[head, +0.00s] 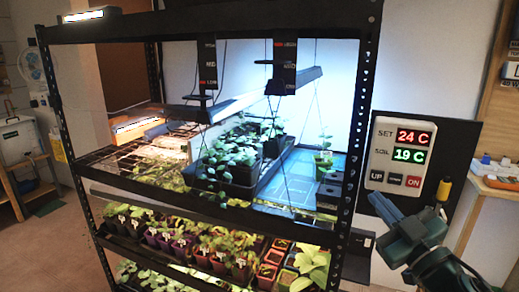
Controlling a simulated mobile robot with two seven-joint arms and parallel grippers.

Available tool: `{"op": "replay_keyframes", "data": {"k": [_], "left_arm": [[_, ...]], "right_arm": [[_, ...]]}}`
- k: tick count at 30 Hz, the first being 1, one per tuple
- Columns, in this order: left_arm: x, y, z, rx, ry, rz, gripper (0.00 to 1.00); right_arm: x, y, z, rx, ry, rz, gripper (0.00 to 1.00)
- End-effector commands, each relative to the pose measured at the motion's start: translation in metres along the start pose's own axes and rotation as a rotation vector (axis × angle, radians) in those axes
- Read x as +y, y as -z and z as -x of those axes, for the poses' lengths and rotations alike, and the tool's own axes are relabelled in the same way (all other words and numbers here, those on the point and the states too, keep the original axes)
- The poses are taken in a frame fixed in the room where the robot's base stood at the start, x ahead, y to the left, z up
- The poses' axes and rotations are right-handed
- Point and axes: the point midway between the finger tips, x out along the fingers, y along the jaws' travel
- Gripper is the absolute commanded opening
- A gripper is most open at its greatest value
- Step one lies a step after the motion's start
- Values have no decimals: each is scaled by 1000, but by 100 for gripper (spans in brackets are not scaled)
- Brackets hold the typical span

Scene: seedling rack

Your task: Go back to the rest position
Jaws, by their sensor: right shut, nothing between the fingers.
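My right gripper (380,204) is in the lower right of the head view, at the end of my teal and black arm. It is shut and empty. It is just below the UP button (380,177) of the white controller (398,151); I cannot tell whether it touches the panel. The controller reads SET 24 C in red and SOIL 19 C in green, and its ON button (413,181) is red. My left gripper is not in view.
A black seedling rack (356,120) with lamps and shelves of potted seedlings fills the middle, close left of my right gripper. A wooden bench (474,205) stands at the right edge. Open floor (60,250) shows at the lower left.

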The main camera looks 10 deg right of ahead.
Motion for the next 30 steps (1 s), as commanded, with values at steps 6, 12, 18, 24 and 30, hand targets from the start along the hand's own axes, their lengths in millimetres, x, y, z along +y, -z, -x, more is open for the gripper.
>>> {"op": "replay_keyframes", "data": {"k": [6, 12, 18, 24, 30], "left_arm": [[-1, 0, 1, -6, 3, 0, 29], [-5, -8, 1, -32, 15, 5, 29], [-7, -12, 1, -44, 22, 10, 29], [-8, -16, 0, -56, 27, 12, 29], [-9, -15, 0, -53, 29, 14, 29]], "right_arm": [[-61, -84, 40, -241, 32, -123, 0], [-167, -160, 121, -552, 125, -279, 0], [-260, -181, 196, -765, 236, -405, 0], [-302, -179, 228, -845, 295, -463, 0], [-305, -179, 230, -850, 302, -465, 0]]}}
